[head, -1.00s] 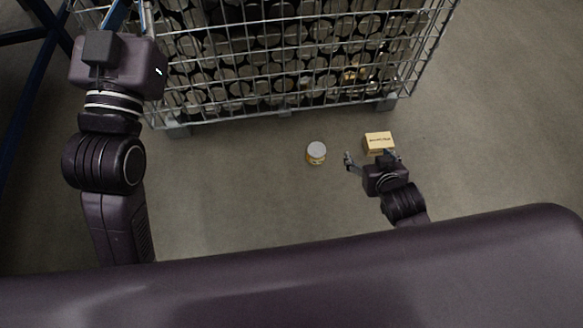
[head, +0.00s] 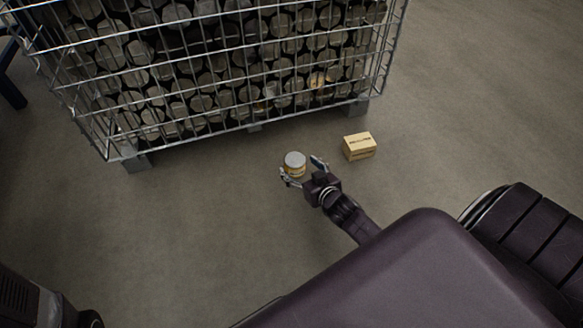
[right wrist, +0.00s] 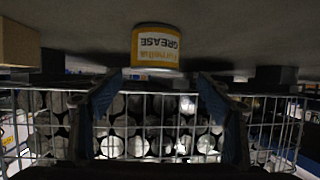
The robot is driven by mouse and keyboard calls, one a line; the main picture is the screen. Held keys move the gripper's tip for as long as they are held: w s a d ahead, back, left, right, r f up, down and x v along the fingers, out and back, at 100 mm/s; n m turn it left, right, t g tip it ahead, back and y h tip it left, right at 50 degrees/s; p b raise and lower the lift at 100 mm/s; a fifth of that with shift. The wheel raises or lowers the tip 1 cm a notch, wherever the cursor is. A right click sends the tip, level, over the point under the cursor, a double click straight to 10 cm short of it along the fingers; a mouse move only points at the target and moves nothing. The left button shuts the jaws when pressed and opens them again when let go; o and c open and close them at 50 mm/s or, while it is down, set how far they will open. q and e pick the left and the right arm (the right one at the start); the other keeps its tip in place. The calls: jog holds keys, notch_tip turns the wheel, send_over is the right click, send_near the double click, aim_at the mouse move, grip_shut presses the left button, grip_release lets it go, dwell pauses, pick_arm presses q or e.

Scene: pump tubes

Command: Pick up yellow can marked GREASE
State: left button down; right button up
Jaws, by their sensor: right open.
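The yellow can (head: 295,164) with a pale grey lid stands on the floor in front of the wire cage in the head view. In the right wrist view the can (right wrist: 156,47) appears upside down with the word GREASE on its white and yellow label. My right gripper (head: 304,170) is open, with its fingers spread close to the can, one to its left and near side, one to its right. In the right wrist view the fingers (right wrist: 160,88) show apart with the can ahead between them; contact cannot be made out. My left gripper is not in view.
A wire mesh cage (head: 255,127) full of round metal pieces stands just behind the can. A small cardboard box (head: 359,147) sits on the floor right of my right gripper; it also shows in the wrist view (right wrist: 18,45). Floor left of the can is clear.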

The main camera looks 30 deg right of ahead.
aim_at(296, 161)
jog(key=b+x, duration=0.4)
jog(key=shift+w+d+f+b, duration=0.2)
jog(key=shift+d+f+b, duration=0.2)
jog(key=shift+d+f, duration=0.05)
jog(key=shift+w, duration=0.35)
jog(key=c, duration=1.3)
jog(key=shift+c, duration=0.7)
jog(key=shift+r, duration=0.1)
